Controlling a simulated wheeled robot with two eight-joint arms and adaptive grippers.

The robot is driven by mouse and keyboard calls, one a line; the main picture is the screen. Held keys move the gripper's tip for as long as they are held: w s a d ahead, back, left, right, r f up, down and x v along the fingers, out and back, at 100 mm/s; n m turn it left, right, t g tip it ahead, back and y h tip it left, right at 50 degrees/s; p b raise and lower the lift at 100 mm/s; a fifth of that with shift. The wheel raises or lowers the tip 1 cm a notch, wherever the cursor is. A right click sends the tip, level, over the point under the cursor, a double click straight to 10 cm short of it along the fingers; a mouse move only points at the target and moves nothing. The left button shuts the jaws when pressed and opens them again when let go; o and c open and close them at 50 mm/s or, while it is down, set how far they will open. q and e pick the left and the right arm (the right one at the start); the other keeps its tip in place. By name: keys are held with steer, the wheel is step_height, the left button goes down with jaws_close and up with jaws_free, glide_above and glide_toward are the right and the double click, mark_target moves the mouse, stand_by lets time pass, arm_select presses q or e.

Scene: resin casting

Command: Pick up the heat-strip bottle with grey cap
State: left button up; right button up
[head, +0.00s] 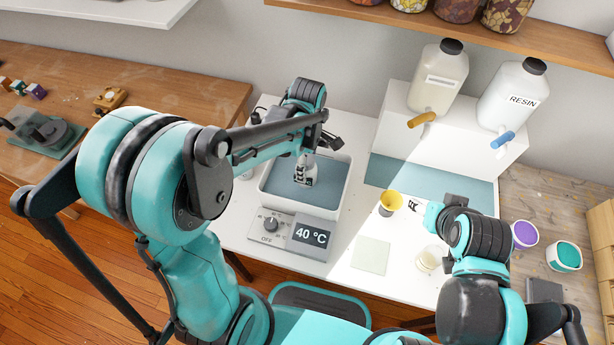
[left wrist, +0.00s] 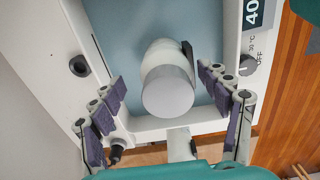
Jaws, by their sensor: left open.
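The heat-strip bottle stands in the water bath (head: 340,205). In the head view its white body with black markings (head: 305,174) shows under my left gripper, which hides its top. In the left wrist view its round grey cap (left wrist: 168,97) faces the camera, with a dark strip at the side of the white body. My left gripper (left wrist: 162,86) is open, its purple-padded fingers apart on either side of the bottle and not visibly touching it. My right gripper (head: 418,207) is over the right of the white table; its finger opening is unclear.
The bath's control panel (head: 271,226) and 40 °C display (head: 311,235) are at its front. A yellow cup (head: 390,203) and a clear cup (head: 430,259) stand to the right. Two large jugs (head: 438,78) (head: 512,95) stand on a white riser behind.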

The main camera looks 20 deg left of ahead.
arm_select(q)
steer(key=f, duration=0.1)
steer(key=f+b, duration=0.1)
steer(key=f, duration=0.1)
steer(key=f+b, duration=0.1)
steer(key=f, duration=0.1)
steer(key=shift+s, duration=0.35)
steer(key=shift+f, duration=0.3)
steer(key=c, duration=1.6)
step_height(320, 180, up, 10)
steer(key=p, duration=0.3)
steer(key=shift+p, duration=0.3)
steer(key=shift+s+r, duration=0.1)
steer(key=shift+r, duration=0.05)
